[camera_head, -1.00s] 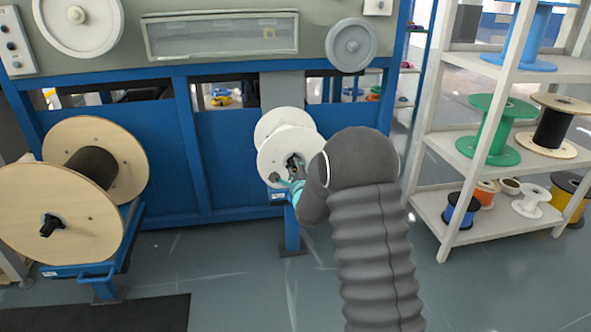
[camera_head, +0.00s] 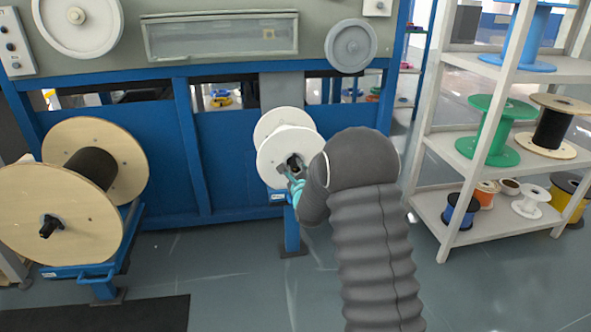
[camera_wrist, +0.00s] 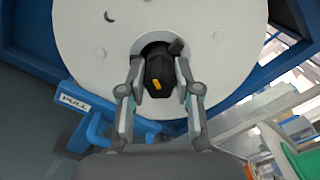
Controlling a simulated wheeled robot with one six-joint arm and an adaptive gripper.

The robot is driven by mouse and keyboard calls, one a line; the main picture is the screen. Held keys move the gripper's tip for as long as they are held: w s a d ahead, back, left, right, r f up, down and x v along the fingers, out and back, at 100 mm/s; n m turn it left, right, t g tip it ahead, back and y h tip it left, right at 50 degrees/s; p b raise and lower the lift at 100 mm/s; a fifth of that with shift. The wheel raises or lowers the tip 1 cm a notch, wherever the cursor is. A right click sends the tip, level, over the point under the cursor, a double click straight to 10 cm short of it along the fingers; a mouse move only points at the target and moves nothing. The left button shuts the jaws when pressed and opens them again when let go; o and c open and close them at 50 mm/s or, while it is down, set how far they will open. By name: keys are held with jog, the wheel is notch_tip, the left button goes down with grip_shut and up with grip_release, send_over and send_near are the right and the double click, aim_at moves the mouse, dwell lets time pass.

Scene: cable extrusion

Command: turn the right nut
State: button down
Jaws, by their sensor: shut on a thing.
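The right nut (camera_wrist: 157,68) is a black knob with a yellow mark, at the centre of the white spool (camera_wrist: 105,48). In the head view the nut (camera_head: 293,161) shows dark on the front face of the white spool (camera_head: 274,150). My gripper (camera_wrist: 155,88) has one finger on each side of the nut in the wrist view and is shut on it. In the head view my gripper (camera_head: 288,172) is at the spool's face, partly hidden by my arm.
A blue stand with a PULL label (camera_wrist: 74,102) is beside my gripper. A wooden spool (camera_head: 50,215) stands at the left. A white shelf (camera_head: 470,150) with several spools stands at the right. Open floor lies in front.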

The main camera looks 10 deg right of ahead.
jog(key=c, duration=0.8)
grip_release()
jog(key=shift+s, duration=0.15)
jog(key=s, duration=1.1)
jog(key=shift+s, duration=0.35)
